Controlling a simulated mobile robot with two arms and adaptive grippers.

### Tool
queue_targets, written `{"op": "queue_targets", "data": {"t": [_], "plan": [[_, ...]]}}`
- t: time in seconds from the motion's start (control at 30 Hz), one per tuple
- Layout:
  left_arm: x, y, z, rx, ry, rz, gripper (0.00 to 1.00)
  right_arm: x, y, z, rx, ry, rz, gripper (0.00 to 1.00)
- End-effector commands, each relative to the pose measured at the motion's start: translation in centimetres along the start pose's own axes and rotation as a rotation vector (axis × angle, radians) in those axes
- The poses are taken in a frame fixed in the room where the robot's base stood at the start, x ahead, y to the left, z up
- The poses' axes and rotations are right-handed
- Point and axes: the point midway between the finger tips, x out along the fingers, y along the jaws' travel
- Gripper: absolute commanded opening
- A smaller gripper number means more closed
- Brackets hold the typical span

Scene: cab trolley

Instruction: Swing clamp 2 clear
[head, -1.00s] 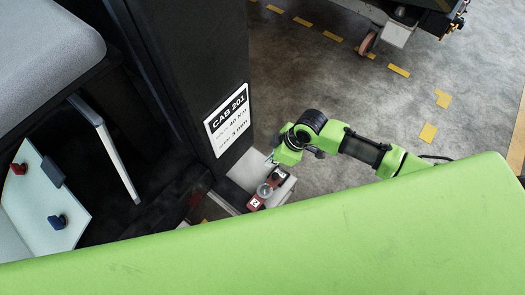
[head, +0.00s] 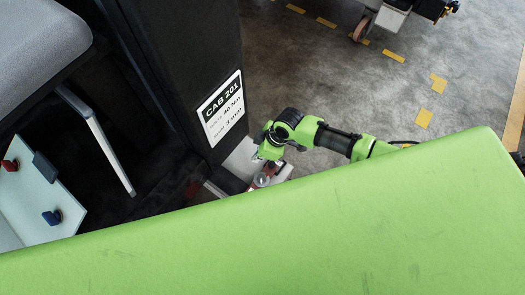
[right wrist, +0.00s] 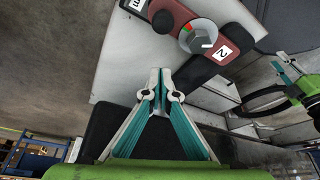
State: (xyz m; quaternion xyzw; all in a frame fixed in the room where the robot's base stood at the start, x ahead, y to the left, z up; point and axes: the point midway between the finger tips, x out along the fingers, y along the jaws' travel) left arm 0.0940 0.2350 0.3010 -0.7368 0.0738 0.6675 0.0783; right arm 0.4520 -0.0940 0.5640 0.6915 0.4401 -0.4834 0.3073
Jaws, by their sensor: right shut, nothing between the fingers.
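Clamp 2 is a dark red piece with a round grey knob and a white label reading 2. It shows in the right wrist view (right wrist: 185,22), on a pale plate (right wrist: 130,65). In the head view only part of the clamp (head: 261,182) shows above the green panel's edge. My right gripper (right wrist: 159,72) is shut and empty, its tips just short of the clamp in the wrist picture; I see no contact. In the head view the right gripper (head: 263,158) is above the clamp, its fingers mostly hidden. What looks like my left gripper (right wrist: 283,72) shows small at the wrist view's right edge, its opening unclear.
A broad green panel (head: 300,230) fills the bottom of the head view and hides what lies below. A black post (head: 190,60) with a CAB 201 sign (head: 220,108) stands left of the clamp. Open grey floor (head: 310,75) lies beyond the right arm.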

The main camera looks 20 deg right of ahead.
Motion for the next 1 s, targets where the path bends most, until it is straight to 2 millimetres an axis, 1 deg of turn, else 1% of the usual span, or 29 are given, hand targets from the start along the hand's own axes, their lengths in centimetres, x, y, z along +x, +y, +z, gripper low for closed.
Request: {"op": "queue_targets", "data": {"t": [0.03,0.1,0.2,0.3,0.4,0.83,1.0], "plan": [[0.3,0.0,0.0,0.000,0.000,0.000,0.26,1.2,0.0,0.0,0.001,-0.001,-0.001,0.00],[0.5,0.0,0.1,0.000,0.000,0.000,0.26,2.3,0.0,0.0,0.000,-0.001,-0.001,0.00],[-0.3,0.1,0.1,0.000,-0.002,0.001,0.26,1.5,0.1,1.9,0.001,-0.004,0.000,0.00],[-0.5,0.1,0.1,0.000,-0.002,0.001,0.26,1.4,0.0,3.0,0.001,-0.002,0.000,0.00],[-0.6,0.1,0.1,0.000,-0.003,0.001,0.26,1.3,0.0,3.6,0.000,-0.001,0.000,0.00],[-0.6,0.1,0.3,0.000,-0.007,0.001,0.26,1.3,0.0,4.0,0.001,0.000,0.000,0.00],[-1.0,0.1,0.3,-0.001,-0.007,0.001,0.26,1.1,0.0,4.0,0.021,0.000,0.007,0.00]]}}
